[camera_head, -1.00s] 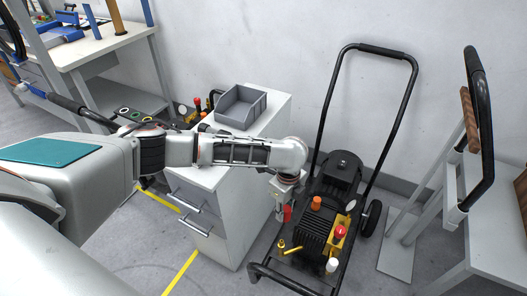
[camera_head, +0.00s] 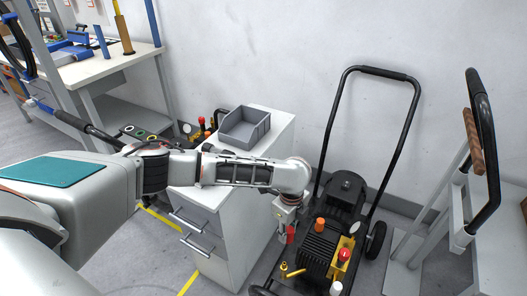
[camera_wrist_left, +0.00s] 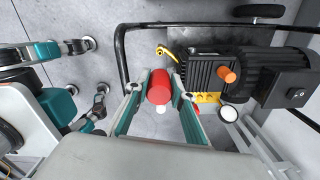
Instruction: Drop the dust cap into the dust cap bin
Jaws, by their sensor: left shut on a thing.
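The red dust cap (camera_head: 291,235) hangs at the tip of my left gripper (camera_head: 289,222), beside the black machine on the wheeled cart. In the left wrist view the red cap (camera_wrist_left: 158,87) sits between the two fingers of my left gripper (camera_wrist_left: 160,95), which are shut on it. A small white end shows below the cap there. A grey open bin (camera_head: 235,140) stands on top of the white drawer cabinet, behind and left of the gripper; I see nothing in it. No label shows that names it. My right gripper is not in view.
The machine (camera_head: 312,248) carries an orange cap (camera_head: 320,224), a red knob (camera_head: 344,254) and brass fittings. Its tall black handle (camera_head: 413,120) rises behind. The white cabinet (camera_head: 225,225) stands under my left arm. A workbench (camera_head: 110,60) is at the back left.

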